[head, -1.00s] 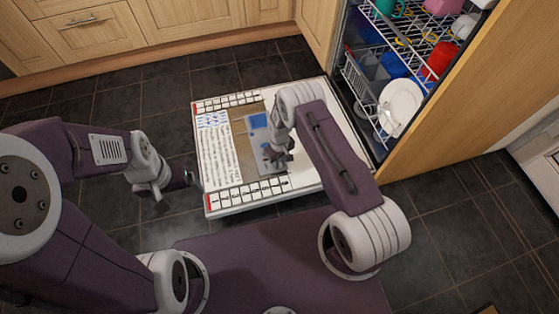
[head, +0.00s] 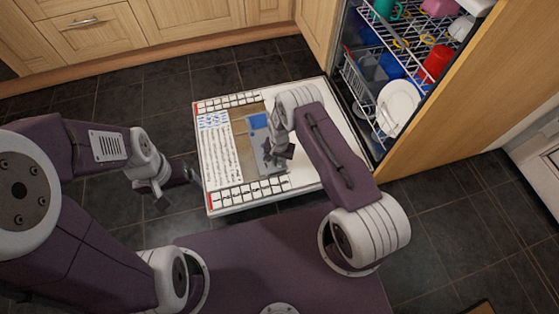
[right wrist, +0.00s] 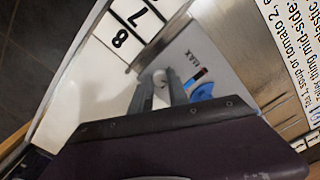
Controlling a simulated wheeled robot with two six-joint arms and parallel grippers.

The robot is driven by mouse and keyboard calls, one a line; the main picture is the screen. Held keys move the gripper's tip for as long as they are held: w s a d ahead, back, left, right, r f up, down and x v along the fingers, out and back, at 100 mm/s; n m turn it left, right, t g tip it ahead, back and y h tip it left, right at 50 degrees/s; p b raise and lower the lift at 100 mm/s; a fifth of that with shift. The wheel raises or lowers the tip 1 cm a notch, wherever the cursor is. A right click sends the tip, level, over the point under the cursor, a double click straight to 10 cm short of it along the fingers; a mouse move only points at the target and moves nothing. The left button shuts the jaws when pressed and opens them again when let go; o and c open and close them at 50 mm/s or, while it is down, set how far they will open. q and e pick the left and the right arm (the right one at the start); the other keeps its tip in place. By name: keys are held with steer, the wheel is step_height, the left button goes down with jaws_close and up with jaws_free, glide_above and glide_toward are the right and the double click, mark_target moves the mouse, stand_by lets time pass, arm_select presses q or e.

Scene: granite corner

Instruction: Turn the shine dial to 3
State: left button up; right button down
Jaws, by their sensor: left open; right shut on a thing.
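The shine dial (right wrist: 160,88) is a small light round knob with a dark mark, seen in the right wrist view. My right gripper (right wrist: 159,98) is shut on it, with one finger on each side. The number that the mark points to cannot be read. The dial sits on the grey dispenser panel (head: 255,147), set in the open dishwasher door. In the head view my right gripper (head: 277,153) covers the dial. My left gripper (head: 178,182) is open and empty, left of the door and above the floor.
The white door (head: 325,120) lies open and flat. Beside the dial are a MAX label (right wrist: 189,72) and a blue part (right wrist: 206,91). Racks with a white plate (head: 398,108) and a red cup (head: 436,63) stand at right. Dark floor tiles (head: 110,85) left of the door are clear.

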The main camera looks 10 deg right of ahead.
mark_target(280, 164)
steer(key=m, duration=0.5)
steer(key=shift+p, duration=0.3)
steer(key=shift+m, duration=2.4)
steer(key=c, duration=1.3)
jaws_free()
steer(key=shift+o, duration=0.2)
step_height(280, 164, up, 9)
steer(key=p, duration=0.5)
steer(key=shift+p, duration=0.4)
